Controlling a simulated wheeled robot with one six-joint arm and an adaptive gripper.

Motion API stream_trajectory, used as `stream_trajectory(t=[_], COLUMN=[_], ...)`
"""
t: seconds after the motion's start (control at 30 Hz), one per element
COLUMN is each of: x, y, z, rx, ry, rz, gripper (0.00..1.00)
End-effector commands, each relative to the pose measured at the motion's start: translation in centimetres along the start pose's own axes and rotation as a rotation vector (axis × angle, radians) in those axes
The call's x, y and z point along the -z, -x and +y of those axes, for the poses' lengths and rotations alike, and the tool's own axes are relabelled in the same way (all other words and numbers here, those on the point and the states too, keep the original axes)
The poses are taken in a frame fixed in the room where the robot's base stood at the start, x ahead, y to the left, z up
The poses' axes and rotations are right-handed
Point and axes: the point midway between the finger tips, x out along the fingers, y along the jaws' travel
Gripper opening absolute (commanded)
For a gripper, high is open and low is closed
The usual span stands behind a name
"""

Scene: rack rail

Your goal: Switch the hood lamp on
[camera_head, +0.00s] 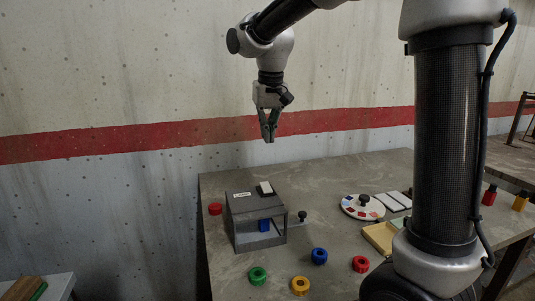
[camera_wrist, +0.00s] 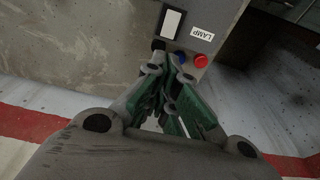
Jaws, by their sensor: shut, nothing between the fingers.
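The hood (camera_head: 243,227) is a dark grey box with a clear front, standing at the left end of the table. A blue block (camera_head: 264,225) shows inside it. A white rectangular piece in a dark frame (camera_head: 265,188) is on its top, beside a small white label (camera_head: 242,195). In the wrist view the label (camera_wrist: 201,33) reads LAMP, near the white piece (camera_wrist: 172,22). I cannot tell whether the lamp is lit. My gripper (camera_head: 269,139) points down, high above the hood, shut and empty. Its green-padded fingers (camera_wrist: 166,72) also show in the wrist view.
A round palette (camera_head: 362,207) and tan tray (camera_head: 379,237) lie to the right. The air around my gripper is clear.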

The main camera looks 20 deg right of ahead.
Motion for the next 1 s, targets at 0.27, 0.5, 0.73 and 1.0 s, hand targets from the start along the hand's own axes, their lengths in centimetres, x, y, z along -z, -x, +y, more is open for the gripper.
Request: stream_trajectory(t=[0.27,0.5,0.73,1.0], x=[-0.1,-0.1,-0.1,-0.1], y=[-5.3,-10.1,-12.7,-13.2], z=[0.1,0.1,0.1,0.1], rx=[-0.001,-0.001,0.000,0.001], ry=[0.001,0.001,0.001,0.001], rz=[-0.004,-0.003,0.000,0.001], gripper=[0.00,0.00,0.00,0.00])
